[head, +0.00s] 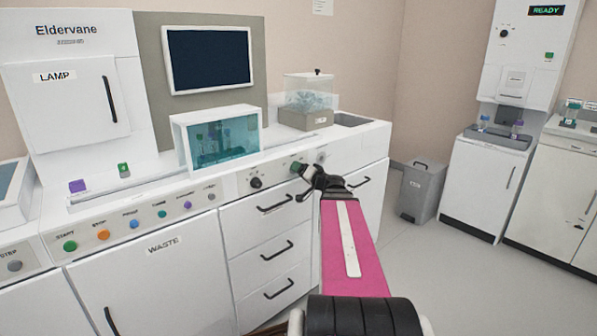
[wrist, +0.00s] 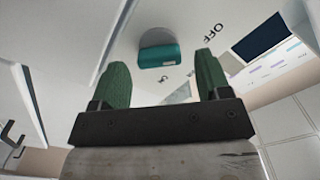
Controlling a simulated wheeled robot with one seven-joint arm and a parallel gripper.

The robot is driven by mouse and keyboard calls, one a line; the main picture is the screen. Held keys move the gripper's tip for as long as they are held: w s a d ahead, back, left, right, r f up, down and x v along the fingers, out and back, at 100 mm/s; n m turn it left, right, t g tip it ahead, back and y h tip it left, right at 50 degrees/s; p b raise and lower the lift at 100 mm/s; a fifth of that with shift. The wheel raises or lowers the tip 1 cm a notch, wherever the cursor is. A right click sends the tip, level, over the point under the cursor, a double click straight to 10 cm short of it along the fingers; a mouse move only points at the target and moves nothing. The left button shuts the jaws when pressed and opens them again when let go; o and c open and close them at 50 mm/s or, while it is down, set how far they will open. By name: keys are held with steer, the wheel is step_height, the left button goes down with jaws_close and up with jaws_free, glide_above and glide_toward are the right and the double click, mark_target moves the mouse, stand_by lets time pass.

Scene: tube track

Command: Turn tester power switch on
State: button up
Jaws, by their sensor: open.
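The switch, a teal rounded knob (wrist: 160,56) on a white panel, shows at the top middle of the wrist view. An "OFF" label is printed to its right; a smaller label below it is hard to read. My gripper (wrist: 156,82) is open, its two green fingers spread to either side below the knob, with nothing held. No contact with the knob shows. In the head view my gripper (head: 299,168) is at the counter's front panel, above the drawers. There its green fingertips cover the spot, and I cannot make out the switch.
A black knob (head: 256,182) and a grey knob (head: 320,157) flank my gripper on the panel. Drawer handles (head: 276,203) stick out below. A clear-lidded box (head: 309,100) stands on the counter above. A grey bin (head: 422,190) stands on the floor; the floor to the right is open.

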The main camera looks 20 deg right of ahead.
steer(key=shift+x, duration=0.8)
steer(key=shift+c, duration=0.3)
steer(key=c, duration=0.9)
steer(key=shift+o, duration=0.2)
